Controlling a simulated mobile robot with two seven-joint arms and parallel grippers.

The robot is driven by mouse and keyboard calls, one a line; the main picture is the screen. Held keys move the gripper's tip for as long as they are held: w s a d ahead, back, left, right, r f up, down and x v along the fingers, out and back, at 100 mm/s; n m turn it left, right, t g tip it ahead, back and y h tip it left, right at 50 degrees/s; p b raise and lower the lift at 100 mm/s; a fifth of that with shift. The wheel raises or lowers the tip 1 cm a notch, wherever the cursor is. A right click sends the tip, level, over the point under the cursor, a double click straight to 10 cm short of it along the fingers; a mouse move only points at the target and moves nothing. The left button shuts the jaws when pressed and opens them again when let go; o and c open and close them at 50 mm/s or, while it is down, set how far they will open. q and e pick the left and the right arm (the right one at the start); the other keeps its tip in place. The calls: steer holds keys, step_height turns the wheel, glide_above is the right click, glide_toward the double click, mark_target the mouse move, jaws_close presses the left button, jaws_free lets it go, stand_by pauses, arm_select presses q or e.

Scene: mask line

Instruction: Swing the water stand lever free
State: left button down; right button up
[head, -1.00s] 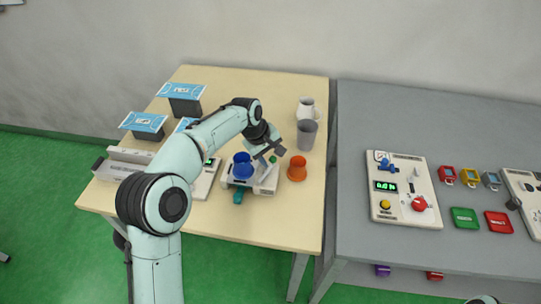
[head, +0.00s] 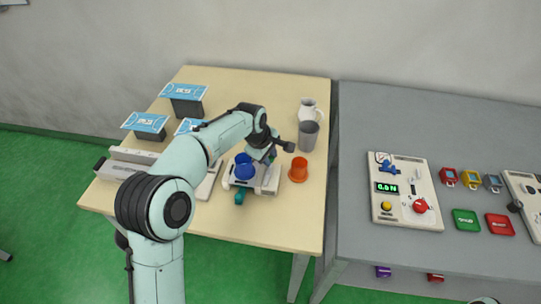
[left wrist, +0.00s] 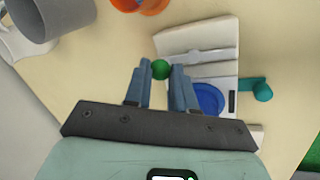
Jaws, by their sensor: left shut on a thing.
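The water stand (head: 268,186) is a pale block near the front of the wooden table, with a blue cup (head: 245,166) on it. In the left wrist view the blue cup (left wrist: 208,98) is a round blue shape beside the stand's white body (left wrist: 200,40). A teal handle (head: 240,198) sticks out from the stand's front; it also shows in the left wrist view (left wrist: 262,91). My left gripper (left wrist: 162,72) is shut on a small green knob (left wrist: 161,68) at the stand's side, its blue fingers on either side of it. My right gripper is out of view.
An orange cup (head: 299,170) stands close right of the stand. A grey cup (head: 308,136) and a white jug (head: 307,108) stand behind it. Blue-topped boxes (head: 185,98) are at the back left. A grey table (head: 440,115) with panels is at right.

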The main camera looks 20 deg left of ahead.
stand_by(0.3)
arm_select(q)
steer(key=c, duration=1)
jaws_free()
steer(key=shift+o, duration=0.2)
steer(key=shift+r, duration=0.1)
steer(key=p+v, duration=0.1)
steer(key=v, duration=1.2)
steer(key=shift+s, duration=0.15)
